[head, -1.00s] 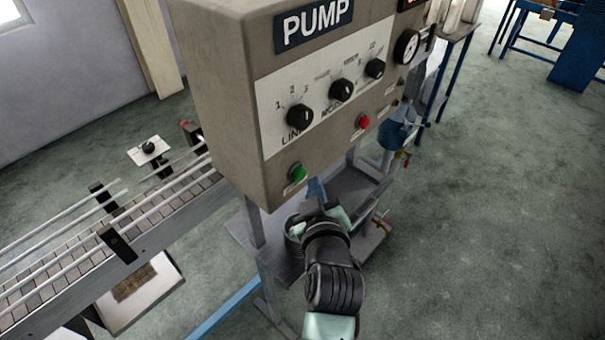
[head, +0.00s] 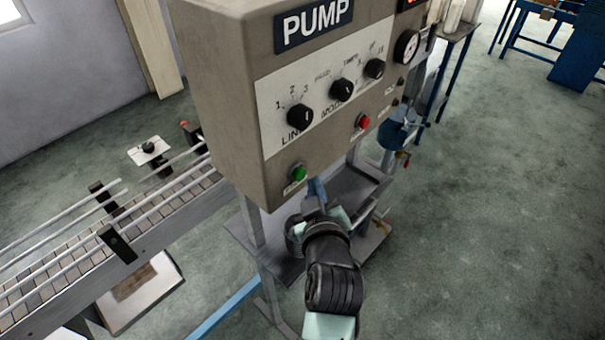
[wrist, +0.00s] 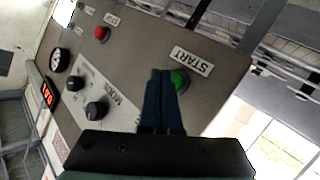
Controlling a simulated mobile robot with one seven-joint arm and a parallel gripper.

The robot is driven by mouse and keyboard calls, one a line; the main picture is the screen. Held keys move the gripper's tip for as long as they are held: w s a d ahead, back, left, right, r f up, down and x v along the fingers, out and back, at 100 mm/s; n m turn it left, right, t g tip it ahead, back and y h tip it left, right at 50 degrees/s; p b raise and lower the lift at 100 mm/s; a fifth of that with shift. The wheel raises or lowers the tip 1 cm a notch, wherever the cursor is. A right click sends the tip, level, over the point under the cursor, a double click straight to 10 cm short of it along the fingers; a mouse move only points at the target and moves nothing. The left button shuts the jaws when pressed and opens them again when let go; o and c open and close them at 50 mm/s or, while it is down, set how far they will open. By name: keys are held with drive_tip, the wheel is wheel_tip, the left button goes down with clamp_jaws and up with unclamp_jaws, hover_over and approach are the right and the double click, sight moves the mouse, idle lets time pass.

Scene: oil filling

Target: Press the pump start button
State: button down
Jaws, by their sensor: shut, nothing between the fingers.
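The pump control box (head: 222,90) is a beige panel with a PUMP sign. The green start button (head: 299,172) is at its lower left corner. In the wrist view the green button (wrist: 178,80) shows beside a START label (wrist: 190,61). My gripper (head: 315,186) is shut and empty, just right of and slightly below the green button in the head view. In the wrist view the blue fingertips (wrist: 160,74) point at the panel and overlap the left edge of the button. Whether they touch it cannot be told.
A red button (head: 363,121) sits right of the green one. Black knobs (head: 300,115) and a round gauge (head: 407,46) are higher on the panel. A conveyor (head: 120,235) with rails runs at left. A metal stand is under the box. The floor at right is clear.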

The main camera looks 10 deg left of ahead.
drive_tip(key=shift+w+a, duration=0.1)
idle(0.6)
drive_tip(key=shift+w+a, duration=0.2)
drive_tip(key=shift+a, duration=0.05)
drive_tip(key=shift+w+a, duration=0.3)
drive_tip(key=shift+a, duration=0.2)
idle(0.8)
idle(0.3)
drive_tip(key=shift+s+d, duration=0.6)
drive_tip(key=shift+d, duration=0.2)
drive_tip(key=shift+d, duration=0.1)
drive_tip(key=shift+s+d+b, duration=0.3)
drive_tip(key=shift+s+d, duration=0.45)
drive_tip(key=shift+d, duration=0.25)
drive_tip(key=shift+s+d+b, duration=0.3)
drive_tip(key=shift+s+d, duration=0.4)
drive_tip(key=shift+d, duration=0.25)
